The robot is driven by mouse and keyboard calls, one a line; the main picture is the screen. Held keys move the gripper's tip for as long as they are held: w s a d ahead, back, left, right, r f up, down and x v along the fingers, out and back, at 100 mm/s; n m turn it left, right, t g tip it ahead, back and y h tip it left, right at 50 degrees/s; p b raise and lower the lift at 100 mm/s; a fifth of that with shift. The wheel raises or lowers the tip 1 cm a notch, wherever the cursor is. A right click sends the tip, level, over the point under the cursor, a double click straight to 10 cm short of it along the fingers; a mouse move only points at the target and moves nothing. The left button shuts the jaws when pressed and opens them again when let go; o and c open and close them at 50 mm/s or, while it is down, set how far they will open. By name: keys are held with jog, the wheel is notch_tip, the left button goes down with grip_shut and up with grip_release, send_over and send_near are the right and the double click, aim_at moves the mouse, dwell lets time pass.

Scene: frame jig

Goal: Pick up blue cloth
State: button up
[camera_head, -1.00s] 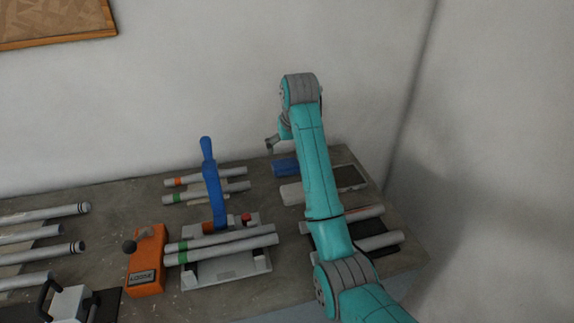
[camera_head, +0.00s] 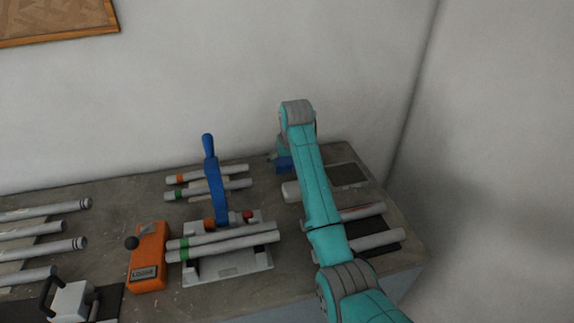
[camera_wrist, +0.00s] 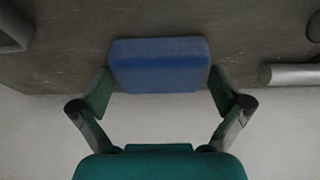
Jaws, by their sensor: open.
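The blue cloth (camera_wrist: 160,64) is a folded, block-like pad lying on the bench near its back edge. In the head view the cloth (camera_head: 284,165) is partly hidden by my arm. My gripper (camera_wrist: 158,92) is open in the wrist view, with one finger at each side of the cloth's near end. Small gaps seem to show between the fingers and the cloth, and I cannot tell whether they touch. In the head view the gripper is mostly hidden behind my arm, right at the cloth.
A pale cylinder (camera_head: 291,191) lies near the cloth, and a dark flat tray (camera_head: 347,176) is to the right. Metal tubes (camera_head: 362,243) lie in front. A clamp with an upright blue handle (camera_head: 214,180) and an orange box (camera_head: 148,258) stand left. The wall is close behind.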

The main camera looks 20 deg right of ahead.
aim_at(287, 160)
jog(key=c, duration=0.8)
notch_tip(287, 160, up, 10)
jog(key=o, duration=0.4)
jog(key=c, duration=0.4)
jog(key=shift+o, duration=0.2)
jog(key=shift+d, duration=0.15)
